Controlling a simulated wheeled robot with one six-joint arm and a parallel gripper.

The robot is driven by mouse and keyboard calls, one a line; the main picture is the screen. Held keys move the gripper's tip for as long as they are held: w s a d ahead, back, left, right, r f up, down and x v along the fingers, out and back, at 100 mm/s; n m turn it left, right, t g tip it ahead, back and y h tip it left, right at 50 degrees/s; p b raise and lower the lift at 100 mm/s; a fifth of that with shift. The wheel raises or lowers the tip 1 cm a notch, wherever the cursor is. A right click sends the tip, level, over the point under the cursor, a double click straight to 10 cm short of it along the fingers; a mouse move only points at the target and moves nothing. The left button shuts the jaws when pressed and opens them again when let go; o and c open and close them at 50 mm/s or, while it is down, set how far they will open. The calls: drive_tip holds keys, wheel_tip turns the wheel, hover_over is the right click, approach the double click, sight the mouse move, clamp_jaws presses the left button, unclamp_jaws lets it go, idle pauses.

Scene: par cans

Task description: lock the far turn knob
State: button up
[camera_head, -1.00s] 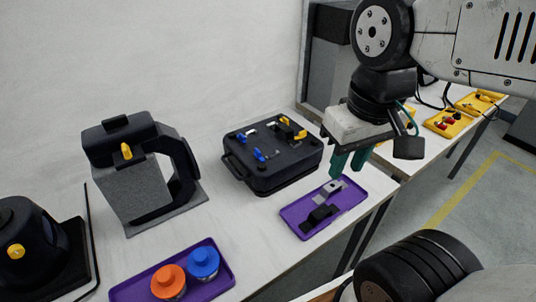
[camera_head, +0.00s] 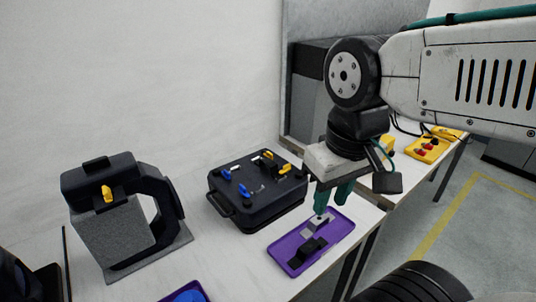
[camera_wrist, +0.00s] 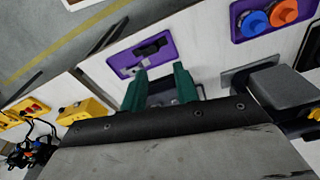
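A black case (camera_head: 265,213) stands on the white table in the head view. Its top carries blue levers, one at the left (camera_head: 227,174) and one nearer (camera_head: 244,191), and yellow levers, one at the back (camera_head: 268,156) and one at the right (camera_head: 284,169). I cannot tell which of these is the far turn knob, or its exact angle. My gripper (camera_head: 331,203) is to the right of the case, above the table's edge side. In the wrist view its green fingers (camera_wrist: 160,92) are apart with nothing held. A dark surface shows partly between them.
A purple tray (camera_head: 287,252) with a grey and a black piece lies in front of the case, close to my gripper. A black and grey lamp-like unit (camera_head: 115,235) with a yellow knob (camera_head: 107,193) stands left. Yellow boxes (camera_head: 428,150) sit on another table at right.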

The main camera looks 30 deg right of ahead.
drive_tip(key=shift+o, duration=0.7)
drive_tip(key=m+g, duration=0.1)
drive_tip(key=m, duration=1.4)
approach(268, 154)
drive_tip(key=shift+d, duration=0.3)
drive_tip(key=shift+w+f+m, duration=0.1)
drive_tip(key=shift+m, duration=0.3)
wheel_tip(268, 154, down, 8)
drive_tip(key=shift+r, duration=0.2)
